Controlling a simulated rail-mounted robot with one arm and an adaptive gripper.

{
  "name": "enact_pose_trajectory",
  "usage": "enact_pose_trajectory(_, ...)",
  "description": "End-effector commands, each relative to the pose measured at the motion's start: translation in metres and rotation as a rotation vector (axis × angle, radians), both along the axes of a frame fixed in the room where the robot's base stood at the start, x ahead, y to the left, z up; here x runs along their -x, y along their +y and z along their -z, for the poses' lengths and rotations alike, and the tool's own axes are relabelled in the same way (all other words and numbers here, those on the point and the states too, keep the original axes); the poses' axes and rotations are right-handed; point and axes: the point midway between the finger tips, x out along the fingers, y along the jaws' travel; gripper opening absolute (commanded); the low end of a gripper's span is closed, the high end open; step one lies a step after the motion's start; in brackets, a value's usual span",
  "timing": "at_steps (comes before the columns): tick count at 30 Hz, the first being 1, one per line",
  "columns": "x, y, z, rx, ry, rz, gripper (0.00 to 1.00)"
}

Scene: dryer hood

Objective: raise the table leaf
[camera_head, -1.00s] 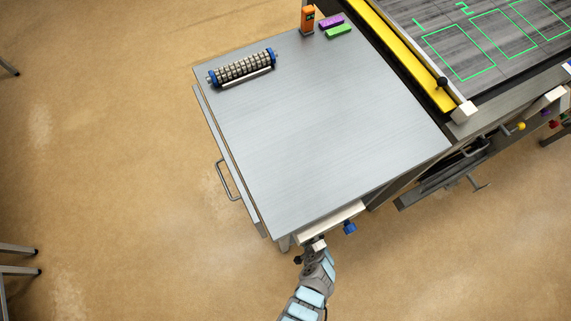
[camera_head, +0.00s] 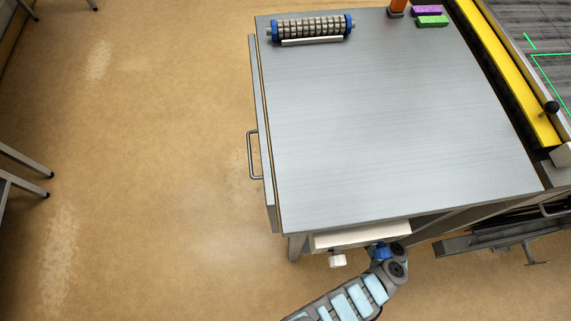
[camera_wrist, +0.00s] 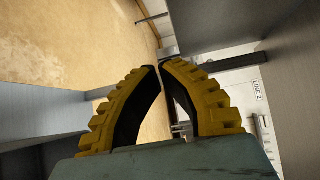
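The table leaf (camera_head: 258,130) appears as a narrow grey panel hanging down along the left side of the steel table (camera_head: 390,120). A bar handle (camera_head: 253,155) sticks out from it. My gripper (camera_wrist: 159,66) shows in the wrist view with its two yellow-and-black fingers curved together, tips nearly meeting and nothing between them. The gripper's fingers cannot be made out there. The gripper is away from the leaf's handle.
A white knob (camera_head: 337,259) sits under the table's front edge. A roller (camera_head: 309,27), a purple block (camera_head: 427,10) and a green block (camera_head: 432,21) lie on the table. A yellow-edged conveyor (camera_head: 505,70) is at right. The floor (camera_head: 180,130) left of the table is clear.

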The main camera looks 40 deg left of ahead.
Motion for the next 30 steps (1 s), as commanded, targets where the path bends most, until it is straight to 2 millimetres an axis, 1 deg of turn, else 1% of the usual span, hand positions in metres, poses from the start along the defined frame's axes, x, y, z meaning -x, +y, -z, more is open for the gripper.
enact_pose_trajectory(4,0.002,0.000,-0.010,-0.042,-0.019,-0.037,0.00)
enact_pose_trajectory(8,0.003,0.009,-0.012,-0.046,-0.020,-0.042,0.00)
enact_pose_trajectory(11,0.004,0.022,-0.011,-0.044,-0.021,-0.041,0.00)
enact_pose_trajectory(24,0.009,0.100,-0.009,-0.044,-0.018,-0.043,0.00)
enact_pose_trajectory(25,0.009,0.104,-0.010,-0.045,-0.017,-0.042,0.00)
enact_pose_trajectory(30,0.021,0.113,-0.011,-0.042,-0.020,-0.039,0.00)
